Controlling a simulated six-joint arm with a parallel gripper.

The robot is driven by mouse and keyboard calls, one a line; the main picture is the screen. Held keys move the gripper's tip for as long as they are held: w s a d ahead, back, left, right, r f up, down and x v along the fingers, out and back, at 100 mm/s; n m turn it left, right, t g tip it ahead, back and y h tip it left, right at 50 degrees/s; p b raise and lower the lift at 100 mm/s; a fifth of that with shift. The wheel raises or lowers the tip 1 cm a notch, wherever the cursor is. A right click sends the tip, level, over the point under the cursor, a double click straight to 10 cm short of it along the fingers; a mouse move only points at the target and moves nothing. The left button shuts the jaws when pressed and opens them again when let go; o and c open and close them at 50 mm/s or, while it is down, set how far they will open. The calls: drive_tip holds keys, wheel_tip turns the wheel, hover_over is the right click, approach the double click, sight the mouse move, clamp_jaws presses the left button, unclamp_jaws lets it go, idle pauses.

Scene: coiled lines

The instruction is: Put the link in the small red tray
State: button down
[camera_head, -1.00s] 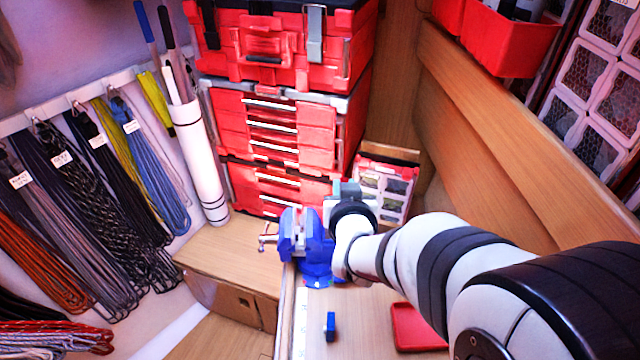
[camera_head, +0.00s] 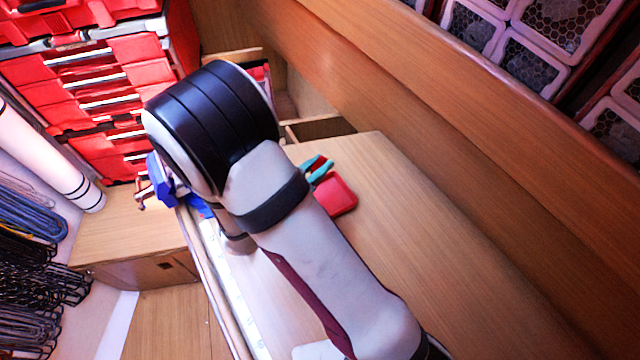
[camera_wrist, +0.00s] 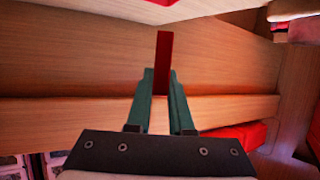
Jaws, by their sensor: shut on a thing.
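My gripper (camera_head: 317,168) shows as teal fingers just above and behind the small red tray (camera_head: 337,195) in the head view. In the wrist view the teal fingers (camera_wrist: 161,100) are shut on a narrow, flat, dark red bar (camera_wrist: 163,62), which looks to be the link. It sticks out past the fingertips. The bar cannot be made out in the head view. A red surface (camera_wrist: 250,134) at the lower right of the wrist view may be the tray. My arm covers part of the bench near the tray.
A blue vise (camera_head: 160,182) stands at the bench's left edge, partly behind my arm. Red drawer cases (camera_head: 100,85) stand at the back left. A wooden ledge (camera_head: 420,100) runs along the right side. The bench (camera_head: 430,240) right of the tray is bare.

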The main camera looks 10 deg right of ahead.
drive_tip(key=shift+m, duration=0.3)
drive_tip(key=f, duration=0.5)
drive_tip(key=s+d+f, duration=0.1)
drive_tip(key=f, duration=0.2)
drive_tip(key=shift+f, duration=0.1)
drive_tip(key=shift+f, duration=0.1)
drive_tip(key=c, duration=0.8)
unclamp_jaws()
